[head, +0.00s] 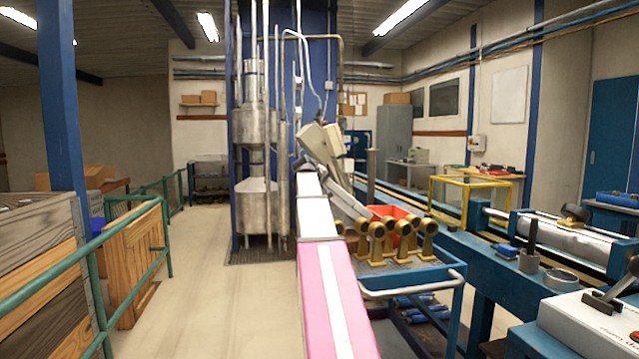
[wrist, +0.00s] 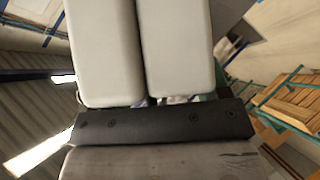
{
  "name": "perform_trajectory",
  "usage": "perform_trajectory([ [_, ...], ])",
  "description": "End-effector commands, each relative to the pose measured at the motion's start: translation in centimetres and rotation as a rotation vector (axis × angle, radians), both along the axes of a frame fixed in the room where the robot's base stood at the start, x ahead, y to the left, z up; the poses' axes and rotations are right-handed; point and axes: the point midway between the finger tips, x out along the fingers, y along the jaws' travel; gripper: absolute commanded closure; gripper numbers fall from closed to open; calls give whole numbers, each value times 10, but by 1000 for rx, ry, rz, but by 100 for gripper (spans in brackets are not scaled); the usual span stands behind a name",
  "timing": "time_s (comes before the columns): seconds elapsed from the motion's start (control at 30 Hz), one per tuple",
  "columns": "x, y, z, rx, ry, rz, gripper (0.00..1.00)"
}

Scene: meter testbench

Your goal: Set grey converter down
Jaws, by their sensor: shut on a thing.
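My arm runs up the middle of the head view, and my gripper (head: 324,143) is at its far end, raised above the blue cart. Pale grey blocks show there, tilted. In the wrist view two pale, rounded blocks stand side by side with a narrow gap at my gripper (wrist: 138,55), beyond a dark bar with screws. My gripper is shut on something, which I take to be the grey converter. I cannot clearly separate the converter from the gripper parts, and its grip point is hidden.
A blue cart (head: 456,273) carries several brass-coloured fittings (head: 377,240) and a red bin (head: 390,211). Right of it are a blue bench (head: 497,264) and a yellow frame (head: 433,200). Steel tanks (head: 252,205) stand left of my arm. Open floor (head: 215,290) lies left, beside a green railing (head: 130,275).

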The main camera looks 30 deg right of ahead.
Motion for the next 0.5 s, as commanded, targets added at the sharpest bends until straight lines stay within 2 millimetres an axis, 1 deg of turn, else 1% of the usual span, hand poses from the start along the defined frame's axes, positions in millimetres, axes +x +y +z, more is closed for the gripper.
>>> perform_trajectory([
  [0.3,0,0,-32,-7,-1,2,100],
  [0.5,0,0,-34,-8,-2,3,100],
])
